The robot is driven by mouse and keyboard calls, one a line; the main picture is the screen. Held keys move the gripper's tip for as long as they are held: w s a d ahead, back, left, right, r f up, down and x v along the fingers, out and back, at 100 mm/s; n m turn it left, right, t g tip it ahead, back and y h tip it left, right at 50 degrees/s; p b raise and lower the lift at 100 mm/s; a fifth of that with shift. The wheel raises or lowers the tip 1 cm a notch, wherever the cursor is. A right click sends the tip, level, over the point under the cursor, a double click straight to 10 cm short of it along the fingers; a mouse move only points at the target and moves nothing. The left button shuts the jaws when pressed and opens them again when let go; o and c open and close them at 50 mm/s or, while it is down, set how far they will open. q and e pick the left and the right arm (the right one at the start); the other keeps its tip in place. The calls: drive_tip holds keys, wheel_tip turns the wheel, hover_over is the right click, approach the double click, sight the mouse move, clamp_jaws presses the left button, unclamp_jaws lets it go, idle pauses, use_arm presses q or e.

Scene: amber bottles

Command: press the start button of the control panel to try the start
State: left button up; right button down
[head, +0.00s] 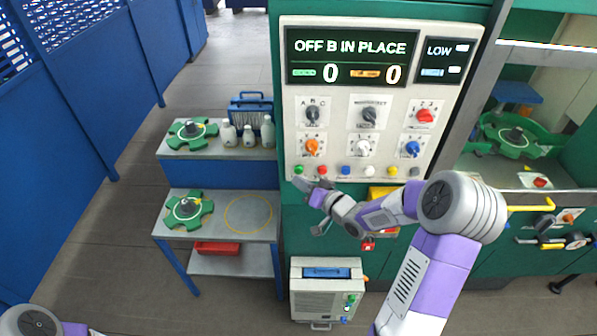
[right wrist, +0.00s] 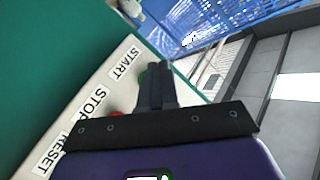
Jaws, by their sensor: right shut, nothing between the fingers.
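The control panel (head: 440,105) is a pale board on a green cabinet. Its display (head: 352,57) reads "OFF B IN PLACE" over two zeros. The green start button (head: 298,170) is at the left end of the bottom button row. My right gripper (head: 301,182) is shut and empty, its tips just below that button in the head view. In the right wrist view the shut fingers (right wrist: 168,68) cover most of the green button beside the START label (right wrist: 125,63); whether they touch it I cannot tell. My left gripper is out of view.
The red button (head: 322,170) is close to the right of the green one, with the blue button (head: 345,170) beyond. Selector knobs sit above. A two-level bench (head: 232,233) with green fixtures stands left. A pale case (head: 312,295) stands on the floor below.

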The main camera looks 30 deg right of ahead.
drive_tip(key=shift+s+a, duration=0.4)
drive_tip(key=shift+s, duration=0.3)
drive_tip(key=shift+s+a, duration=0.45)
drive_tip(key=shift+s, duration=0.2)
drive_tip(key=shift+s+a, duration=0.4)
drive_tip(key=shift+s, duration=0.3)
drive_tip(key=s+a+f+g+b, duration=0.25)
drive_tip(key=a+f, duration=0.25)
drive_tip(key=f, duration=0.7)
drive_tip(key=s+a+f+g+b, duration=0.1)
drive_tip(key=a+f+g+b, duration=0.35)
drive_tip(key=f, duration=0.85)
drive_tip(key=s+a+f+n+g+b, duration=0.1)
drive_tip(key=s+a+f+g, duration=0.3)
drive_tip(key=s+f, duration=0.4)
drive_tip(key=s+a+f+n+g+b, duration=0.1)
drive_tip(key=s+a+f+g+b, duration=0.3)
drive_tip(key=s+a+f, duration=0.2)
wheel_tip(320, 180, down, 4)
drive_tip(key=s, duration=0.2)
drive_tip(key=shift+s+a+r+g, duration=0.15)
drive_tip(key=shift+s+r+g, duration=0.05)
drive_tip(key=shift+s+g, duration=0.1)
